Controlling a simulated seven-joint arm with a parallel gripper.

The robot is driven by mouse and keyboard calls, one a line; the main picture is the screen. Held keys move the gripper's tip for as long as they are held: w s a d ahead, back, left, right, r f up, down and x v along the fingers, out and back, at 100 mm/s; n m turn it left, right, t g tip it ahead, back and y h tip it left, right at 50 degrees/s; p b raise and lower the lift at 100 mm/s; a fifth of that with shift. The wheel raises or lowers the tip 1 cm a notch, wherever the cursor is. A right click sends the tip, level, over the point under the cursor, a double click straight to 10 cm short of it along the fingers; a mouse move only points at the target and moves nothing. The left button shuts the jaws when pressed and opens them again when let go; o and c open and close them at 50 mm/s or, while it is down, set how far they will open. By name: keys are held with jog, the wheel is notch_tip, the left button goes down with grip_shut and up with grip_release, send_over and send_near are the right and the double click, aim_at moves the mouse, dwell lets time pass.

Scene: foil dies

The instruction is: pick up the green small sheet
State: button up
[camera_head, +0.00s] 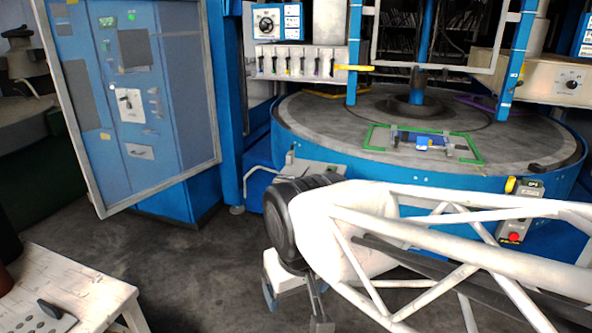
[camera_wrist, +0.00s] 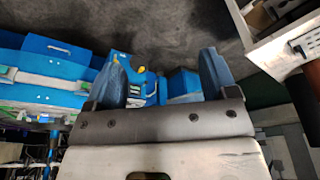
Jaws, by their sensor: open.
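I cannot make out a loose green small sheet for certain in either view. A green frame outline (camera_head: 377,138) lies on the round grey turntable (camera_head: 310,115), around a small blue and silver fixture (camera_head: 425,140). My gripper (camera_head: 296,308) hangs in front of the turntable, low over the dark floor and apart from the machine. In the wrist view, its two blue-grey fingers (camera_wrist: 163,82) stand wide apart with nothing between them but the background. My arm hides part of the turntable's front and the floor.
A white worktable (camera_head: 70,290) stands at bottom left; it also shows in the wrist view (camera_wrist: 285,42). A blue cabinet with a framed door (camera_head: 185,95) stands at left. A control box with a red button (camera_head: 516,225) is at right. Dark floor (camera_head: 190,265) is open between table and machine.

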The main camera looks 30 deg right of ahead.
jog(key=o, duration=0.3)
jog(key=shift+o, duration=0.2)
